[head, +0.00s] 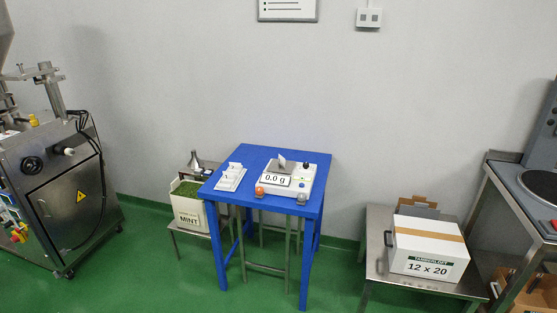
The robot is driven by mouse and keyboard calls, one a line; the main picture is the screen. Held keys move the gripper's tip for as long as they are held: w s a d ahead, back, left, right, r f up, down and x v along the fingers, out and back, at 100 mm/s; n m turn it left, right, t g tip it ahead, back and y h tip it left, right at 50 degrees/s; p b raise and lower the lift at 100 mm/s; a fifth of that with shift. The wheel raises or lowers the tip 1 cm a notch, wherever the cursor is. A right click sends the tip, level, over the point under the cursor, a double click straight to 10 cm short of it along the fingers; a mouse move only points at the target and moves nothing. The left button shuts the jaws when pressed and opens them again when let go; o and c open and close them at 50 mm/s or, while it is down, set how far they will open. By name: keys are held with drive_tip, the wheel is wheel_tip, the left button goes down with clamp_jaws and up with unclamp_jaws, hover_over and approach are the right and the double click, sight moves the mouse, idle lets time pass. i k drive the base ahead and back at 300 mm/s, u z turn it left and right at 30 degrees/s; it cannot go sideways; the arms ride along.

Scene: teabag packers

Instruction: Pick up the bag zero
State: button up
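No bag marked zero can be made out at this size. A small white holder (231,178) with several white, dark-marked pieces stands on the left of the blue table (252,155); I cannot tell whether these are bags. To its right on the same table is a white scale (301,180) reading "0.0 g", with a small grey tilted piece on top. My gripper is not in view.
Left of the table stands a white MINT box (188,212) with green contents and a metal funnel (197,163) behind it. A steel machine (62,190) is far left. A TAMBERLOFT carton (428,248) sits on a low steel stand (377,250). Green floor (180,285) is open in front.

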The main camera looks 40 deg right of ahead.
sight(281, 160)
drive_tip(key=z, duration=0.05)
drive_tip(key=i, duration=0.95)
drive_tip(key=z, duration=0.35)
